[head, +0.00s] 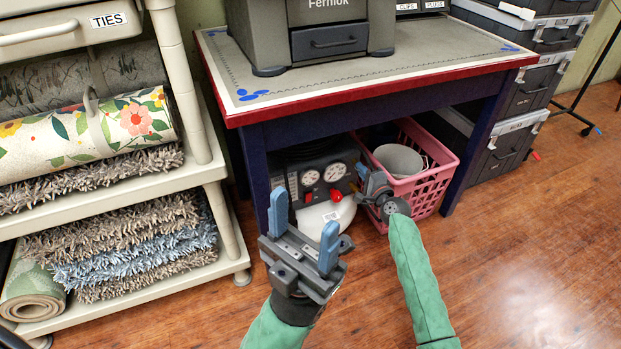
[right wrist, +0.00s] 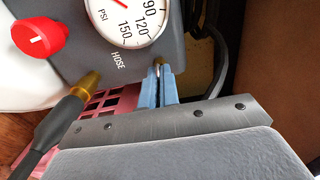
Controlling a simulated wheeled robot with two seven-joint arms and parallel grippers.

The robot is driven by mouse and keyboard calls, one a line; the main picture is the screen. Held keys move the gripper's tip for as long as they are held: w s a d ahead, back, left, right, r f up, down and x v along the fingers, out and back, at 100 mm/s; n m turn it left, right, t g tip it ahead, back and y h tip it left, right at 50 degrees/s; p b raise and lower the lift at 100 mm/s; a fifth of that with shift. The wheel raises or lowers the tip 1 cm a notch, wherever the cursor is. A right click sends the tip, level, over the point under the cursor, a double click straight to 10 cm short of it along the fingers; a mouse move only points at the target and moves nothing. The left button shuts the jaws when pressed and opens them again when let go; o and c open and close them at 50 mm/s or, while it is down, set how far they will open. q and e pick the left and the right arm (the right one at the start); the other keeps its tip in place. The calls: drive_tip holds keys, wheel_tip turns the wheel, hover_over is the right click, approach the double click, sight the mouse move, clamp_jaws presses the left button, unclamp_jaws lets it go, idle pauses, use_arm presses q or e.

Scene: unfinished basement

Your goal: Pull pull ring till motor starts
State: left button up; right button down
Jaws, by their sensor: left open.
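The air compressor (head: 293,183) stands under the table, with a dark panel, two gauges, red knobs and a white tank; in the right wrist view its panel (right wrist: 75,35) is close. My right gripper (head: 364,172) is at the panel's right end. In the right wrist view its blue fingers (right wrist: 159,72) are close together on a small brass piece (right wrist: 158,63), apparently the pull ring's valve; the ring itself is mostly hidden between the fingertips. My left gripper (head: 304,230) is open and empty in front of the white tank.
A pink basket (head: 430,188) with a grey bucket (head: 399,160) stands right beside my right gripper. The table (head: 440,75) overhangs the compressor. A hose with a brass end (right wrist: 84,84) joins the panel.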

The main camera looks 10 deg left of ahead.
drive_tip(key=shift+s+d+f, duration=0.1)
drive_tip(key=shift+s+d, duration=0.2)
drive_tip(key=shift+s, duration=0.05)
idle(0.3)
idle(0.6)
drive_tip(key=c, duration=1.6)
unclamp_jaws()
drive_tip(key=shift+o, duration=0.2)
drive_tip(key=shift+s+d, duration=0.3)
drive_tip(key=shift+s, duration=0.05)
drive_tip(key=p+v, duration=0.2)
drive_tip(key=v, duration=0.5)
drive_tip(key=shift+w, duration=0.1)
